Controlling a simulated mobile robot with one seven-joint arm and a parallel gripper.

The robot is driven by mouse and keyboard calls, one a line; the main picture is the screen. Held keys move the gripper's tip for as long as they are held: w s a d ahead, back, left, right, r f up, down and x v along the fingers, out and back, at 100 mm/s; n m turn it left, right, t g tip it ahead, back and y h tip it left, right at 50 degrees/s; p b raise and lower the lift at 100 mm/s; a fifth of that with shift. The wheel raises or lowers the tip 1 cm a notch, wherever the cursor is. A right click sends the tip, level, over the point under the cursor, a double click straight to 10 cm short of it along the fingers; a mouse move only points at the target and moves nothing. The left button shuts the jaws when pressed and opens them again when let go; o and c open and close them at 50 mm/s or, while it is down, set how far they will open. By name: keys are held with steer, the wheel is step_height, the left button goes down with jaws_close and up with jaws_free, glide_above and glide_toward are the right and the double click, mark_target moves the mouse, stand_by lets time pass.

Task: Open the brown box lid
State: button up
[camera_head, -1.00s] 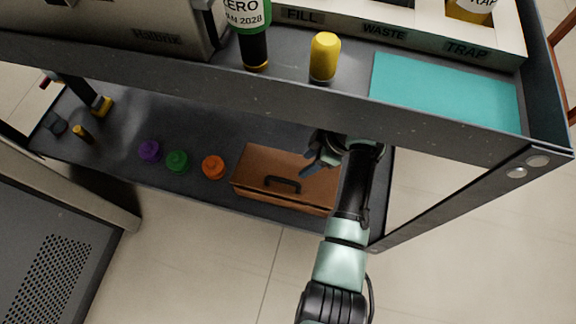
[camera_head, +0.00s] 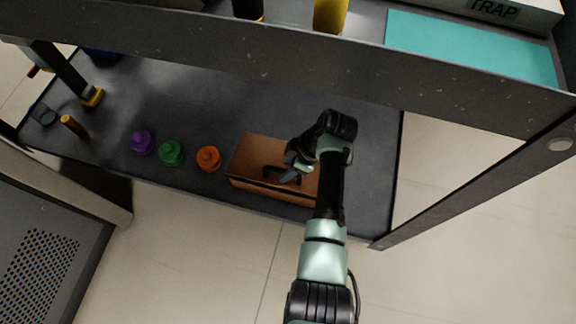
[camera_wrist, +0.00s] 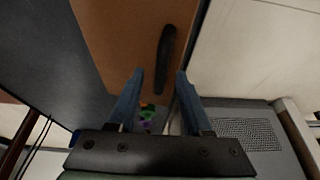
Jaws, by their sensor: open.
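The brown box (camera_head: 247,160) sits on the lower shelf of the cart, with its lid down. A black handle (camera_head: 270,173) is on the lid. In the wrist view the brown lid (camera_wrist: 115,38) fills the upper middle, and the black handle (camera_wrist: 164,60) lies just beyond my fingertips. My gripper (camera_head: 290,172) is over the box, close to the handle. It also shows in the wrist view (camera_wrist: 158,76), with its two blue fingers apart and nothing held between them. The handle's tip appears between the fingers; I cannot tell whether they touch it. My arm hides the right part of the box.
An orange knob-like piece (camera_head: 208,158), a green one (camera_head: 170,153) and a purple one (camera_head: 141,142) stand in a row left of the box. The upper shelf edge (camera_head: 200,48) runs above. The dark lower shelf (camera_head: 200,100) is bare behind the box.

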steer(key=shift+c, duration=0.2)
jaws_close()
steer(key=shift+w+d+r, duration=0.1)
steer(key=shift+w, duration=0.05)
stand_by(1.0)
